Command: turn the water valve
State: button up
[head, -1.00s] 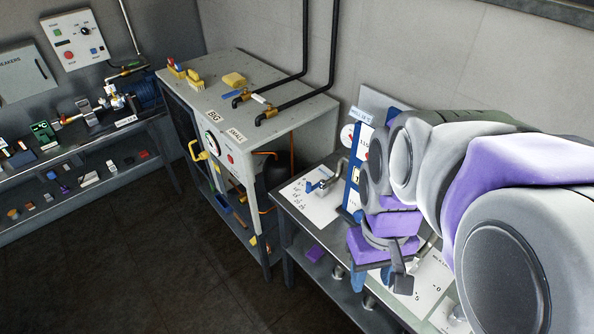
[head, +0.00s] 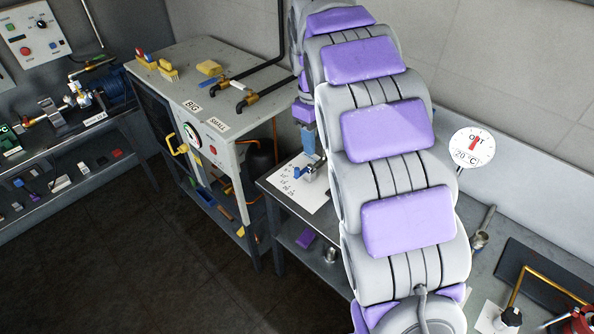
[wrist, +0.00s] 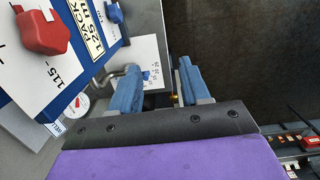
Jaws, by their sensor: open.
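A small metal tap with a blue handle (head: 302,172) stands on a white printed sheet (head: 290,185) on the metal bench. No label names it as the water valve. It also shows in the wrist view as a bent pipe with a blue handle (wrist: 147,76), beyond my left finger and partly hidden by it. My gripper (wrist: 158,75) is open, with blue fingers apart and nothing between them. In the head view its blue finger (head: 308,142) shows just above the tap; my arm hides the rest. I cannot tell whether it touches the tap.
A blue-edged panel with a red knob (wrist: 42,32) stands close to my left finger in the wrist view. A grey cabinet (head: 205,85) with pipes stands left of the bench. A dial (head: 472,147) reading 20 °C is right of my arm. The dark floor is clear.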

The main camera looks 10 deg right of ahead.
jog(key=w+a+f+n, duration=0.2)
jog(key=w, duration=0.4)
jog(key=n+b, duration=0.3)
jog(key=n, duration=0.1)
send_over(297, 169)
jog(key=shift+t+y, duration=0.3)
jog(key=shift+y, duration=0.1)
jog(key=f, duration=1.4)
jog(key=shift+w+d+f, duration=0.1)
jog(key=shift+d+f, duration=0.15)
jog(key=shift+d, duration=0.15)
jog(key=f, duration=0.3)
jog(key=f+b, duration=0.1)
jog(key=f, duration=0.2)
jog(key=a+f+b, duration=0.1)
jog(key=f, duration=0.2)
jog(key=shift+a+f, duration=0.1)
jog(key=shift+f, duration=0.15)
jog(key=shift+d+f, duration=0.35)
jog(key=shift+d, duration=0.1)
jog(key=shift+a, duration=0.4)
jog(key=shift+c, duration=0.6)
jog(key=shift+a, duration=0.15)
jog(key=c, duration=0.3)
jog(key=shift+d, duration=0.25)
grip_shut()
